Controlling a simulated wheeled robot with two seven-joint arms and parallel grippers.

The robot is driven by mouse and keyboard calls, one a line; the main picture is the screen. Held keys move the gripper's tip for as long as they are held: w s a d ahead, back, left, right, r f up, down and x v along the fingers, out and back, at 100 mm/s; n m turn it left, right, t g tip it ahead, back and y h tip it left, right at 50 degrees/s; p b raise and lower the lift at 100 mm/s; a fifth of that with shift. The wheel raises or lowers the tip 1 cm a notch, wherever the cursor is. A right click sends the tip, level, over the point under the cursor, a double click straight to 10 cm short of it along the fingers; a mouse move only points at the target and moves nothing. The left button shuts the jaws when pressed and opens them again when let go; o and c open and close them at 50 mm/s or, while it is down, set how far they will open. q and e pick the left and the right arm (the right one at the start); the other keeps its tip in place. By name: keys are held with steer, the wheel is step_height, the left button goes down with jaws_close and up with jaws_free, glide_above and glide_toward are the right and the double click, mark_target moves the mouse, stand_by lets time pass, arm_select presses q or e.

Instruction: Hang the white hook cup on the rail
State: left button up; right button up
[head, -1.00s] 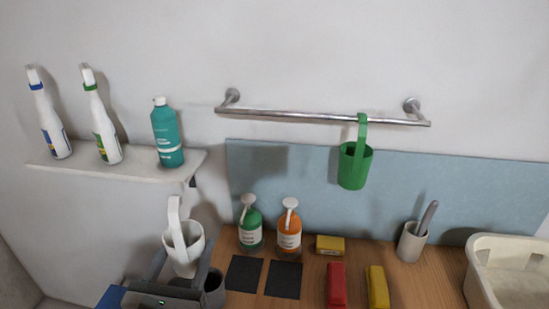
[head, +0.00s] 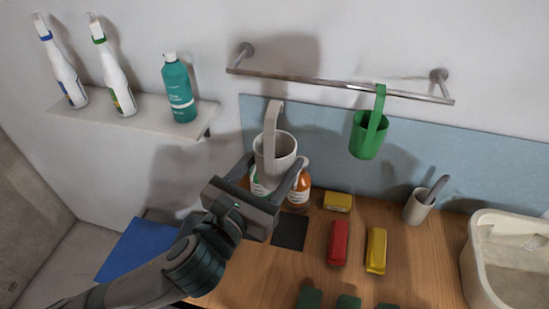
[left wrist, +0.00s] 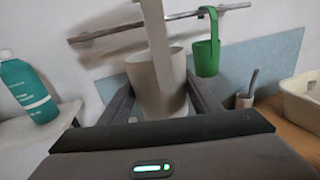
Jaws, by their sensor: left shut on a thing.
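The white hook cup (head: 275,154) is upright, with its tall hook handle rising above its rim. My left gripper (head: 272,177) is shut on the cup, its fingers on either side of the body; the left wrist view also shows the cup (left wrist: 160,90) between the fingers. The metal rail (head: 330,83) runs along the wall, above and behind the cup. In the head view the top of the hook shows below the rail's left part and apart from it. My right gripper is not in view.
A green hook cup (head: 367,140) hangs on the rail's right part. A shelf (head: 140,119) with several bottles is at the left. Soap bottles, partly hidden behind my gripper, a red block (head: 338,243), yellow blocks and a white bin (head: 480,262) stand on the table.

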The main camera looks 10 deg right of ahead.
mark_target(276, 150)
arm_select(q)
steer(key=shift+w+d, duration=0.2)
steer(key=shift+w, duration=0.25)
steer(key=shift+w+d, duration=0.15)
steer(key=shift+w, duration=0.25)
steer(key=shift+w+d, duration=0.35)
steer(key=shift+w, duration=0.45)
steer(key=shift+w+d, duration=0.3)
steer(key=shift+w, duration=0.45)
steer(key=w+d+f+b, duration=0.2)
steer(key=w+d+b, duration=0.2)
steer(key=w+b, duration=0.3)
steer(key=w, duration=0.3)
steer(key=shift+d+f, duration=0.15)
steer(key=shift+f, duration=0.25)
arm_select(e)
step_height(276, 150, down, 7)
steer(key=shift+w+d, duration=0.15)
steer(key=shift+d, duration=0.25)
